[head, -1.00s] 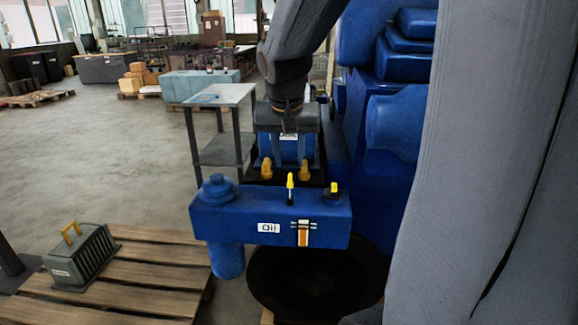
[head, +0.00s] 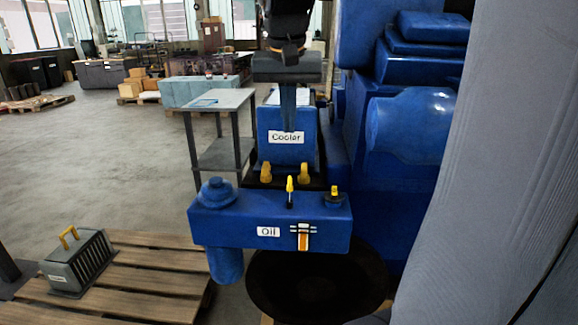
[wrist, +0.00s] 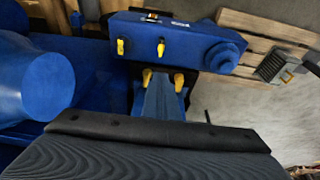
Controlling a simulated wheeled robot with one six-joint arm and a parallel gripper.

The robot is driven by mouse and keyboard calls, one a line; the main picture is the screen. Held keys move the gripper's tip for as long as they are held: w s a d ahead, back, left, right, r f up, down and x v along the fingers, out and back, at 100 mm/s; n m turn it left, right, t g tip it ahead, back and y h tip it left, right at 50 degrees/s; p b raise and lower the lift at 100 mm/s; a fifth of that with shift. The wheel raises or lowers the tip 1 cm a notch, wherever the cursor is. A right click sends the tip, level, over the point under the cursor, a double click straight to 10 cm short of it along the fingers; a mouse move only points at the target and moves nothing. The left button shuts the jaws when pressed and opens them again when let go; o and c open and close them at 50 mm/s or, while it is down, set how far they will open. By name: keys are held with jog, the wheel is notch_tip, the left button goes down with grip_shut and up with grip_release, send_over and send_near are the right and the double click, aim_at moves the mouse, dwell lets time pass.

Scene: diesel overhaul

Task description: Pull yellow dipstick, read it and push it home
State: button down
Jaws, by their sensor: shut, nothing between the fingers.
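The yellow dipstick (head: 290,184) stands upright in the top of the blue oil block (head: 225,226), on a dark stem. It also shows in the wrist view (wrist: 161,47), between the round cap and another yellow-topped fitting. My gripper (head: 288,130) hangs fingers down behind and above the dipstick, in front of the blue cooler box. Its fingers are together and empty, clear of the dipstick. In the wrist view the fingers (wrist: 163,108) show as a grey wedge.
A yellow-topped dark cap (head: 335,196) is right of the dipstick and a round blue cap (head: 217,191) is left. Two yellow fittings (head: 266,173) stand behind. The engine (head: 410,125) rises at right. A pallet (head: 150,280) with a finned box (head: 78,262) lies lower left.

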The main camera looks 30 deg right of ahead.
jog(key=p, duration=0.3)
send_over(290, 179)
notch_tip(290, 179, down, 11)
jog(key=shift+w+f, duration=0.1)
jog(key=shift+f, duration=0.75)
jog(key=x, duration=0.1)
jog(key=b+x, duration=0.2)
jog(key=shift+s+a+f, duration=0.25)
jog(key=shift+f, duration=0.25)
jog(key=shift+s+f, duration=0.2)
jog(key=shift+r+p, duration=0.4)
notch_tip(290, 179, up, 5)
jog(key=shift+w+a+r+p, duration=0.1)
jog(key=shift+p, duration=1)
jog(key=b+v, duration=0.2)
jog(key=v, duration=0.6)
jog(key=shift+r, duration=0.35)
